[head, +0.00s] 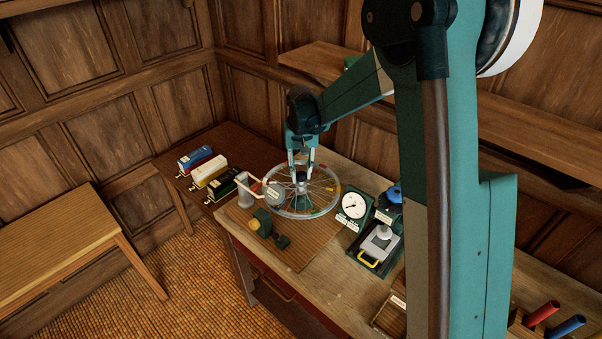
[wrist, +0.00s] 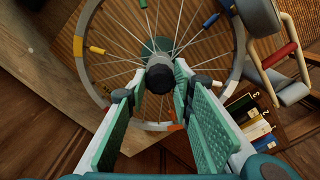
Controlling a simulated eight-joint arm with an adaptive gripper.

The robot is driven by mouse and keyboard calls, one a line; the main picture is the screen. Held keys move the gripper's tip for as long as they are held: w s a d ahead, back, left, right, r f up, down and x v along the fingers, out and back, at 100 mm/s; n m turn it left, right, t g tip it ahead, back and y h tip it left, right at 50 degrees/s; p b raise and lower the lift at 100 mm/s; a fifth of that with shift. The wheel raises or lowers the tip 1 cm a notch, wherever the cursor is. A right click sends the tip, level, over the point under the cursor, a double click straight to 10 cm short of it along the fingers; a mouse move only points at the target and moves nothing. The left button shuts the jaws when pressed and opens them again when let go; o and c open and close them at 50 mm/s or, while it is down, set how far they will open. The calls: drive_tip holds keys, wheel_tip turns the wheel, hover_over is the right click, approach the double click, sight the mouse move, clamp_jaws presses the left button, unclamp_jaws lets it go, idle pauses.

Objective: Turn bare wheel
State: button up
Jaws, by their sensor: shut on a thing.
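My gripper (head: 300,178) points down over the wheel's centre. In the wrist view my gripper (wrist: 159,74) has its green padded fingers on either side of the knob, shut on it. The fingers hide part of the near rim.
A cream curved arm with a grey disc (head: 274,196) stands close by the rim's left side. A dial gauge (head: 353,206) sits right of the wheel. Blue, cream and dark boxes (head: 210,170) stand at the back left. A clamp-like green device (head: 265,224) sits in front.

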drive_tip(key=n+b, duration=0.3)
drive_tip(key=n, duration=0.2)
drive_tip(key=shift+n, duration=0.4)
drive_tip(key=n+b, duration=0.2)
drive_tip(key=n, duration=0.3)
drive_tip(key=shift+n, duration=0.3)
drive_tip(key=o, duration=1.2)
drive_tip(key=shift+r, duration=0.15)
wheel_tip(320, 180, up, 12)
drive_tip(key=shift+f, duration=0.1)
